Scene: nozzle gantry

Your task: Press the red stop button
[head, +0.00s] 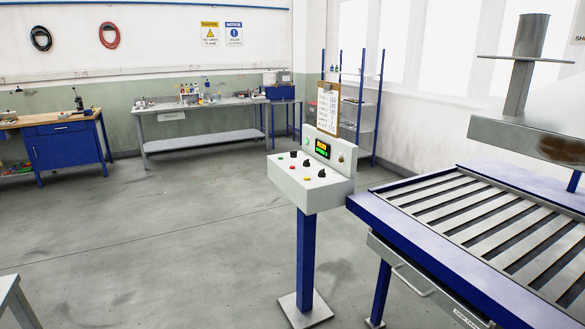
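The control console (317,190) is a light grey sloped box on a blue post, right of centre in the head view. On its top face are several black knobs and a row of small coloured buttons. The red button (293,169) appears as a small spot near the middle of the front row, between a green one and a yellow one (307,180). It is too small to see its exact shape or whether it is pressed. Neither of my grippers shows in this view.
A blue-framed slatted table (480,219) stands close on the console's right, with a metal nozzle (520,90) above it. A clipboard (328,107) stands upright behind the console's lit display (322,149). The floor left of the console is clear. Workbenches (218,107) line the back wall.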

